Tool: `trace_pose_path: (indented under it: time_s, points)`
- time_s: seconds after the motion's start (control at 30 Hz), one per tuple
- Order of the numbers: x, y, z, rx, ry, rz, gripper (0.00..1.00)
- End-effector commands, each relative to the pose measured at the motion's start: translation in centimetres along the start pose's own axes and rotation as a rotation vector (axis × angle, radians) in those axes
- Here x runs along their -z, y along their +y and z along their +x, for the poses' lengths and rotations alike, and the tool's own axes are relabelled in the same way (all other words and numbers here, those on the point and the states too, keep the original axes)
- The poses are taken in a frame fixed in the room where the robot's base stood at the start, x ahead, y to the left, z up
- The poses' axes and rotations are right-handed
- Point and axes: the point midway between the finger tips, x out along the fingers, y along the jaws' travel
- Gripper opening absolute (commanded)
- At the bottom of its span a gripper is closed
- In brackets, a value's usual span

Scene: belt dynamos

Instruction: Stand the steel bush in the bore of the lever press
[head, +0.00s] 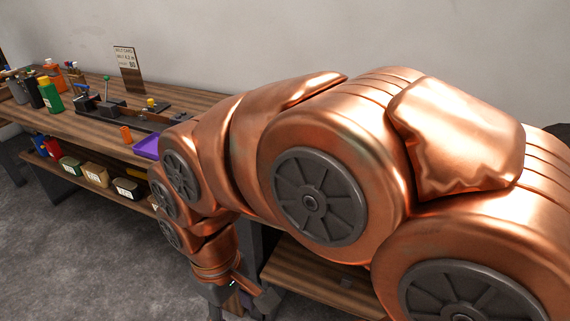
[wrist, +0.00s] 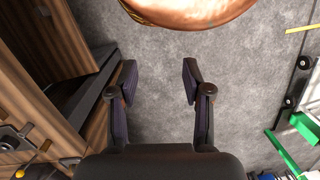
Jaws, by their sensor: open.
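My gripper (wrist: 159,80) is open and empty in the wrist view, with grey floor between its fingers. In the head view my gripper (head: 238,297) hangs low at the end of my copper arm, in front of the bench, and shows only in part. I cannot make out the steel bush in either view; my arm hides much of the bench.
The wooden bench (head: 60,122) holds a green bottle (head: 49,96), an orange cylinder (head: 126,134), a purple tray (head: 147,147) and a sign (head: 128,70). Labelled bins (head: 96,174) sit on the shelf below. In the wrist view, the bench edge is close on the left.

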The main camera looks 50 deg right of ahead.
Motion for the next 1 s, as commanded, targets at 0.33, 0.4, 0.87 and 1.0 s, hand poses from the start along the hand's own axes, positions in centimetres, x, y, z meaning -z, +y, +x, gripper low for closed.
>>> trace_pose_path:
  time_s: [0.33,0.4,0.87,1.0]
  points:
    - [10.5,3.5,-5.8,0.104,0.117,-0.482,0.49]
    - [12.6,5.1,-6.8,0.120,0.155,-0.568,0.49]
    - [20.3,23.6,-7.2,0.143,0.390,-0.943,0.49]
    - [19.6,30.0,-5.2,0.129,0.435,-0.995,0.49]
